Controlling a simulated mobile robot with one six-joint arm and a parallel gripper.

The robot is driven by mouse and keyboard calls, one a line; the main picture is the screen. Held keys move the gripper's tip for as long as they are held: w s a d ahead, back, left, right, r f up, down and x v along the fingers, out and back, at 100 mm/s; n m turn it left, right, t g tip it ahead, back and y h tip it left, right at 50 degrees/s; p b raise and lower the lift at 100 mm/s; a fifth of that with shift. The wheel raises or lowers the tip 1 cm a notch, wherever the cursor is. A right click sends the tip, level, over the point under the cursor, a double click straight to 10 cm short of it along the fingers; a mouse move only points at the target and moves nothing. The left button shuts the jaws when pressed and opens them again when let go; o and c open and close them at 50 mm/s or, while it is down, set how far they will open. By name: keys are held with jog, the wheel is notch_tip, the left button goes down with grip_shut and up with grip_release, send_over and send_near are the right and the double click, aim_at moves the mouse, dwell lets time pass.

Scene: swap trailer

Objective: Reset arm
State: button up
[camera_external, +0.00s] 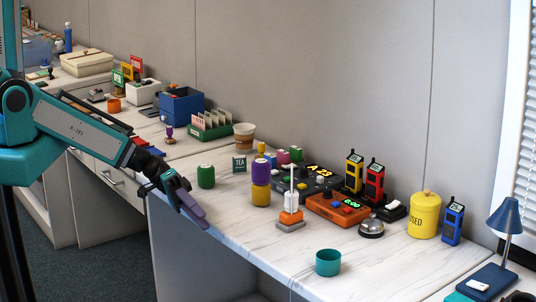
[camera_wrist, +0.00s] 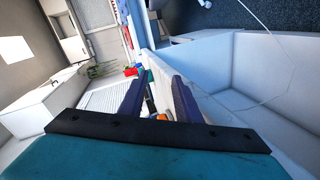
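My teal arm (camera_external: 85,130) reaches in from the left, over the front edge of the white marble-look counter (camera_external: 235,215). My gripper (camera_external: 195,212) hangs at that front edge, its dark purple fingers pointing down and to the right. In the wrist view my gripper (camera_wrist: 160,79) shows two dark fingers apart with a clear gap between them. Nothing is held between them. A green canister (camera_external: 206,176) stands on the counter behind the gripper, apart from it in the picture.
A purple-and-yellow stack (camera_external: 261,182), an orange console (camera_external: 338,208), a silver bell (camera_external: 371,228), a teal cup (camera_external: 328,262) and a yellow jar (camera_external: 424,214) stand to the right. A blue box (camera_external: 181,106) is further back. The counter's front strip is mostly clear.

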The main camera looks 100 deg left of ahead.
jog(key=s+d+f+m+g+b, duration=0.2)
jog(key=s+d+f+g+b, duration=0.1)
jog(key=s+d+f+g, duration=1)
jog(key=s+a+f+m+g+y+b, duration=0.1)
jog(key=s+f+g+y+b, duration=0.1)
jog(key=s+f+y, duration=0.3)
jog(key=s+a+f+m+g+y+b, duration=0.1)
jog(key=s+f+y, duration=0.4)
jog(key=f, duration=0.6)
jog(key=shift+s+a+m+g+b, duration=0.3)
jog(key=shift+s+m+g+b, duration=0.15)
jog(key=shift+s, duration=0.75)
